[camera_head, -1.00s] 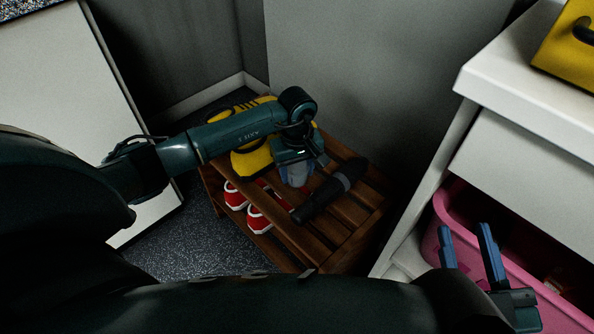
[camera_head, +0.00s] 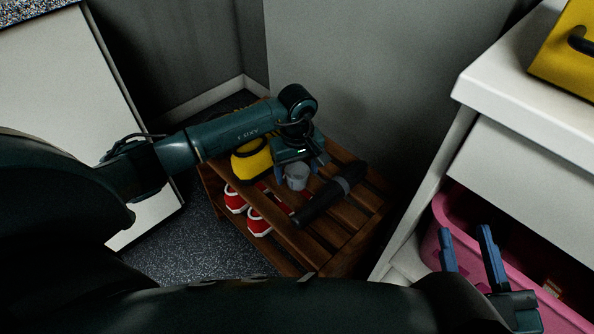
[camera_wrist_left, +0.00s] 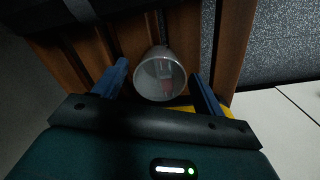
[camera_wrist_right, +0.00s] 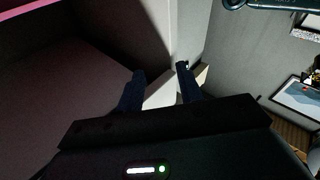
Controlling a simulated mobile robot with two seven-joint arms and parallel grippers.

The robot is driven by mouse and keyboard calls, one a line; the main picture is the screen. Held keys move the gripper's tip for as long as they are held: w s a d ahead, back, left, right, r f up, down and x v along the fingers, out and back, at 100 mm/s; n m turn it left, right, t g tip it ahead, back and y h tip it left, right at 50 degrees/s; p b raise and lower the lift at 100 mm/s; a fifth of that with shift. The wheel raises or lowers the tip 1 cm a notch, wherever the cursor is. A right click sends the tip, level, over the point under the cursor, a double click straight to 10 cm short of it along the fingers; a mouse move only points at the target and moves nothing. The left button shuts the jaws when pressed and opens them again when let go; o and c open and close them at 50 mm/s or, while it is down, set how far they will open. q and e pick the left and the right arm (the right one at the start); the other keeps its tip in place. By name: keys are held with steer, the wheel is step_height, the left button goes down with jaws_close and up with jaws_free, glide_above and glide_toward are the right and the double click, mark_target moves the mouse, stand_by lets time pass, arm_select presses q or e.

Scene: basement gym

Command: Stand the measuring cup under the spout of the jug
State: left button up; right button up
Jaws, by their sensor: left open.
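The measuring cup (camera_head: 297,177) is a small grey, see-through cup on the wooden slatted rack. In the left wrist view the cup (camera_wrist_left: 160,76) shows its round rim between and slightly beyond the fingertips, with gaps on both sides. My left gripper (camera_head: 300,168) is open, close behind the cup. A yellow object with a dark handle (camera_head: 568,56) stands on the white cabinet. I cannot tell which is the jug, and no spout shows. My right gripper (camera_head: 468,245) is open and empty, before the pink tub.
A black torch-like object (camera_head: 331,195) lies on the rack (camera_head: 340,235), right of the cup. Red and white shoes (camera_head: 258,222) sit on the lower level. The white cabinet (camera_head: 520,105) and pink tub (camera_head: 455,215) stand at right. Walls close off the back.

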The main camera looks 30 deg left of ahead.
arm_select(q)
step_height(320, 180, up, 10)
steer(key=p, duration=0.2)
steer(key=shift+p, duration=0.3)
steer(key=shift+o, duration=0.4)
steer(key=shift+r, duration=0.3)
steer(key=n+t+b, duration=0.2)
steer(key=n+t, duration=0.1)
steer(key=n, duration=2.4)
glide_above(292, 188)
step_height(292, 188, down, 5)
steer(key=shift+w+f+b, duration=0.45)
steer(key=shift+w, duration=0.05)
steer(key=b+x, duration=0.2)
steer(key=x, duration=0.1)
steer(key=shift+f, duration=0.4)
steer(key=shift+w+f, duration=0.1)
steer(key=shift+f, duration=0.2)
steer(key=c, duration=1.1)
arm_select(e)
steer(key=shift+d+f, duration=0.2)
steer(key=shift+f, duration=0.2)
